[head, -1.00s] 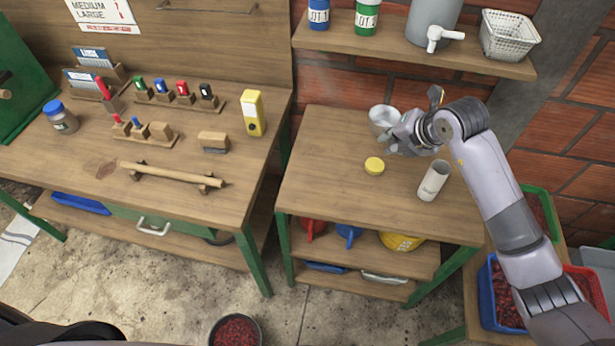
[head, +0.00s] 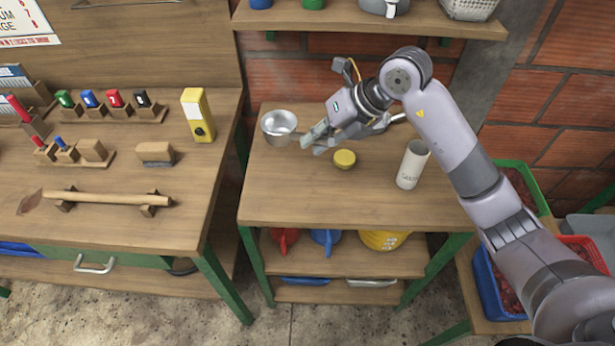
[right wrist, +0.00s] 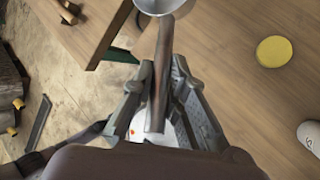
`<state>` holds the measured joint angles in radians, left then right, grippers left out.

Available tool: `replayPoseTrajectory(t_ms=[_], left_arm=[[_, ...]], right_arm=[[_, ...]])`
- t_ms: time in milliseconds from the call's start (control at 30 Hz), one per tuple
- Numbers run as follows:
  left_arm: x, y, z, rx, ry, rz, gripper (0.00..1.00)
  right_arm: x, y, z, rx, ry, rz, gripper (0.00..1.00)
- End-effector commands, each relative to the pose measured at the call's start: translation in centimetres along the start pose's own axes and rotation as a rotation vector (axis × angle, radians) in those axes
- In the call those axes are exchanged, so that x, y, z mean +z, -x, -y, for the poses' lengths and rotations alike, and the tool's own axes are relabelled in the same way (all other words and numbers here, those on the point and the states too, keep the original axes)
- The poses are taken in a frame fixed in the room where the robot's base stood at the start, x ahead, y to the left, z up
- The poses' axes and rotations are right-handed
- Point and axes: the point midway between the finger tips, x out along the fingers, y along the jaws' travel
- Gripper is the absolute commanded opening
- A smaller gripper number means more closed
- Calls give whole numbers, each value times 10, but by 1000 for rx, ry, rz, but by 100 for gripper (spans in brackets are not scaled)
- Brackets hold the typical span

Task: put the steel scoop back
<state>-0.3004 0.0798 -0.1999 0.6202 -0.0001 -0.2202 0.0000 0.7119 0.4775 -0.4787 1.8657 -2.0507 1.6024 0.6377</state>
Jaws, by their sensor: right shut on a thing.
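The steel scoop (head: 280,127) is a round metal cup with a straight handle. My right gripper (head: 318,136) is shut on its handle, with the cup out to the left of the fingers in the head view. The cup's mouth faces up, near the left back edge of the small wooden table (head: 290,200); the scoop looks raised above it. In the right wrist view, the handle (right wrist: 160,75) runs between the fingers and the cup (right wrist: 160,4) is cut off at the top edge. My left gripper is not in view.
A yellow lid (head: 345,159) and a white cylinder (head: 412,165) stand on the small table. A shelf (head: 370,22) hangs behind. The workbench (head: 110,170) at left carries stamps, a yellow device (head: 197,115) and a wooden rod (head: 105,198). A gap separates both tables.

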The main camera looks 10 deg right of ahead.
Motion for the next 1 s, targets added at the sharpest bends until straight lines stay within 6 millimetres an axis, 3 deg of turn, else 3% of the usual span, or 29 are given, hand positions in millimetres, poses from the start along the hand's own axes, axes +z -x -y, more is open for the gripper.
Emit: replayPoseTrajectory(t_ms=[300, 567, 800, 1000], left_arm=[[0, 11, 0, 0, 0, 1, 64], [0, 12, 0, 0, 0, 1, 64], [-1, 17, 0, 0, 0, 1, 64], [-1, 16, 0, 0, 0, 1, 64]], right_arm=[[-27, -61, 36, 2, -4, 0, 0], [-34, -78, 47, 2, -3, 1, 0], [-46, -105, 63, 2, -4, 1, 0], [-46, -108, 65, 1, 0, 5, 0]])
